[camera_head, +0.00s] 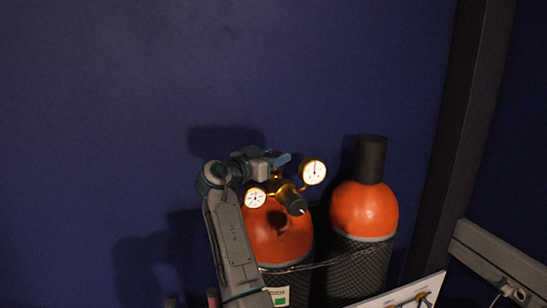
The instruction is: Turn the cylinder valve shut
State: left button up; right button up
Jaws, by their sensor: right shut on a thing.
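The left gas cylinder (279,239) has an orange top and a dark mesh sleeve. A brass regulator (284,188) with two white round gauges (314,172) and a black knob (297,205) sits at its top. My right arm rises in front of the cylinder's left side. My right gripper (274,161) is at the top of the cylinder, behind and above the regulator, shut on the cylinder valve. A small blue part (281,160) shows at its tip. The jaws and wrist hide most of the valve, so its turn cannot be told. My left gripper is not in view.
A second orange cylinder (364,210) with a black cap (370,160) stands close on the right. A thin strap or cable (322,265) runs across both. A dark blue wall (200,70) stands behind.

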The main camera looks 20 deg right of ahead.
jog(key=shift+f+m+g+b, duration=0.15)
jog(key=shift+m+g+b, duration=0.15)
jog(key=shift+b, duration=0.5)
jog(key=m+g+h+b, duration=0.1)
jog(key=m+g+b, duration=0.1)
jog(key=g+b, duration=0.1)
jog(key=shift+w+f+h+b, duration=0.1)
jog(key=shift+h+b, duration=0.3)
jog(key=shift+b, duration=0.5)
jog(key=shift+m+g+b, duration=0.35)
jog(key=shift+m+g, duration=0.15)
jog(key=shift+g, duration=0.2)
jog(key=shift+r+m+g, duration=0.25)
jog(key=shift+m+g, duration=0.35)
jog(key=shift+g, duration=0.3)
jog(key=shift+m+g+h, duration=0.3)
jog(key=shift+m+g, duration=0.1)
jog(key=shift+g, duration=0.4)
jog(key=shift+m+g+p, duration=0.8)
jog(key=shift+g+p, duration=0.05)
jog(key=shift+g, duration=0.25)
jog(key=shift+f+m+g+p, duration=0.15)
jog(key=shift+m+g+p, duration=0.15)
jog(key=shift+g, duration=0.2)
